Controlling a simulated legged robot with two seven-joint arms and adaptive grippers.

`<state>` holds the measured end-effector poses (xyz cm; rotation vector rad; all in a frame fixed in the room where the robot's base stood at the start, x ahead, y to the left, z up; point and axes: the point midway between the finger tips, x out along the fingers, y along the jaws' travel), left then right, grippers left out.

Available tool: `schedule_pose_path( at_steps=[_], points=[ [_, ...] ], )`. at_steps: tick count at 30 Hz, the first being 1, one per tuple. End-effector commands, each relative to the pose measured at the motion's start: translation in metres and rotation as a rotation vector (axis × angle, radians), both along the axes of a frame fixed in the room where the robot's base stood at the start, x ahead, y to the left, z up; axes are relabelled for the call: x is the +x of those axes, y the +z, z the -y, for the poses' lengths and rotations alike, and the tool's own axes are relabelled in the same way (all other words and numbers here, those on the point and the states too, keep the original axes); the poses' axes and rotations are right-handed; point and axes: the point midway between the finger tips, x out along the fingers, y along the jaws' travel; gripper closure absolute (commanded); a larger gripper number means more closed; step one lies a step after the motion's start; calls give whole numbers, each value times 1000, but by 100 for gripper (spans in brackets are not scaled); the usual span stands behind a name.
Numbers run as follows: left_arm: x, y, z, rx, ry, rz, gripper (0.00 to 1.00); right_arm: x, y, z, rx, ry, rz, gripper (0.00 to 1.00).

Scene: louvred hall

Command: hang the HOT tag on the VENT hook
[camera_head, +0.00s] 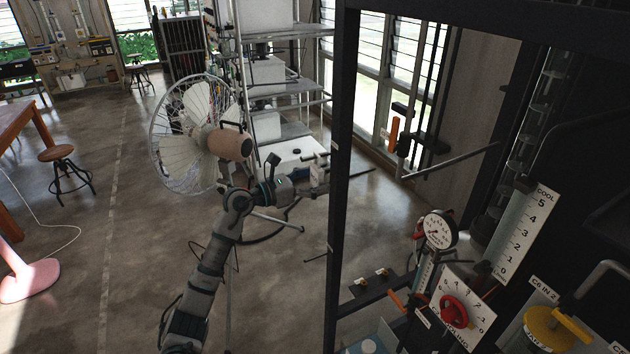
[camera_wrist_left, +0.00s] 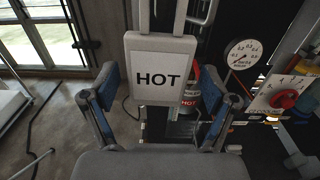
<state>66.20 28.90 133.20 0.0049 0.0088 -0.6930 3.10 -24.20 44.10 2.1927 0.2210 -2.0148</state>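The HOT tag (camera_wrist_left: 160,48) is a pale upright plate with black letters, centred between my left fingers in the left wrist view. The left gripper also shows in the wrist view (camera_wrist_left: 160,85). My right gripper is not in view.
The dark upright post (camera_head: 343,130) stands just right of my left gripper. Beyond it are a round gauge (camera_head: 439,229), a red knob (camera_head: 453,311) and a yellow valve (camera_head: 552,330). A fan (camera_head: 195,130) and shelving stand behind; open floor lies left.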

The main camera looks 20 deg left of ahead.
Motion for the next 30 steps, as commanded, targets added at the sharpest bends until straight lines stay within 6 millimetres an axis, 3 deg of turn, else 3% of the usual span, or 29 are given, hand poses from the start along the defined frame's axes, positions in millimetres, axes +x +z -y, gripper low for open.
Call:
schedule_pose_path(
  at_steps=[6,21,30],
  points=[
    [-4,-1,-4,1,1,0,15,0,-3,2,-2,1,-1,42],
    [-50,-3,-43,1,0,-2,15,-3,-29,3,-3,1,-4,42],
    [-53,0,-44,1,0,-1,15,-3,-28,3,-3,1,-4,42]
  ],
)
